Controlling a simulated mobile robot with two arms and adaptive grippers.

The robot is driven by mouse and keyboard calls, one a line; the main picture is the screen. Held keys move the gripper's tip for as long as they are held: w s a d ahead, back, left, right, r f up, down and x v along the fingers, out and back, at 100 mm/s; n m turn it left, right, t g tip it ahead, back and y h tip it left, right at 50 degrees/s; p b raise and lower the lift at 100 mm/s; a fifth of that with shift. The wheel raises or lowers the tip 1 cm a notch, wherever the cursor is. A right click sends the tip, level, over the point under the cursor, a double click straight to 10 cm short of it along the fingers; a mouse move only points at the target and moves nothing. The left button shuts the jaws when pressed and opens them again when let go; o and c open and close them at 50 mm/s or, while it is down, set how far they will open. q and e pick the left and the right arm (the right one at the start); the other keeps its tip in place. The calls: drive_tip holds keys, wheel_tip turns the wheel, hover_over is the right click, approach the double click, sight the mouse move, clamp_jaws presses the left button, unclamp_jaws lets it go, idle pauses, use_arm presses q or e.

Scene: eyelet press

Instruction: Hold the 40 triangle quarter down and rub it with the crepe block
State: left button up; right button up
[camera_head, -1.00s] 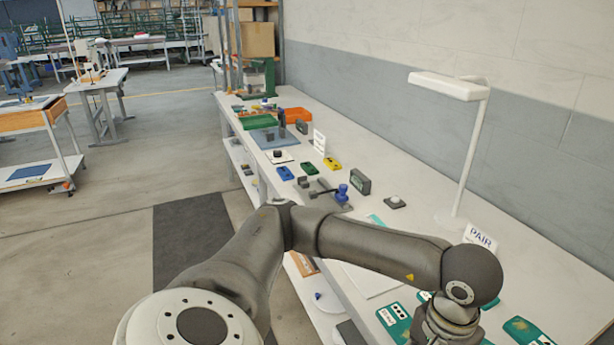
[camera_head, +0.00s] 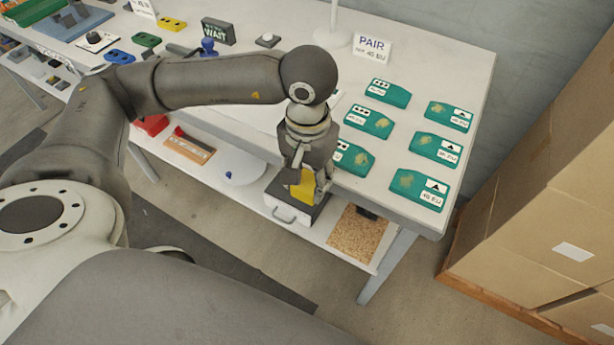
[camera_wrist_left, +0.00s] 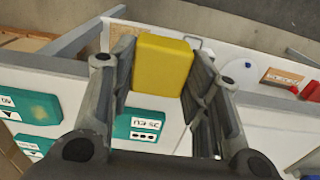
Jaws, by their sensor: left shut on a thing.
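My left gripper (camera_head: 308,187) is shut on a yellow block (camera_head: 302,190), apparently the crepe block. The block also shows between both fingers in the left wrist view (camera_wrist_left: 162,65). It is held out by the table's front edge, clear of the quarters. Three green quarters with a triangle label lie in the right column: far (camera_head: 452,116), middle (camera_head: 435,149) and near (camera_head: 419,189). The near label seems to read 40 EU. All three bear brownish smudges. Three dotted green quarters (camera_head: 388,93) lie in the left column, the nearest partly hidden by my gripper. My right gripper is out of view.
A PAIR sign (camera_head: 372,47) stands behind the quarters on the white table (camera_head: 467,80). The lower shelf holds a drawer box (camera_head: 283,211) and a cork-like mat (camera_head: 357,236). Cardboard boxes (camera_head: 560,180) stand right of the table. A WAIT display (camera_head: 218,31) is farther left.

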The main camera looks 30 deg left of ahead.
sight(307, 182)
use_arm(q)
drive_tip(key=shift+r, duration=0.2)
wheel_tip(307, 182, up, 4)
drive_tip(key=shift+r+p, duration=0.15)
drive_tip(key=shift+p, duration=0.85)
wheel_tip(307, 182, up, 2)
drive_tip(key=shift+a+r+p, duration=0.1)
drive_tip(key=shift+r+p, duration=0.1)
drive_tip(key=shift+p, duration=0.3)
drive_tip(key=shift+r+p, duration=0.95)
drive_tip(key=shift+r, duration=1.55)
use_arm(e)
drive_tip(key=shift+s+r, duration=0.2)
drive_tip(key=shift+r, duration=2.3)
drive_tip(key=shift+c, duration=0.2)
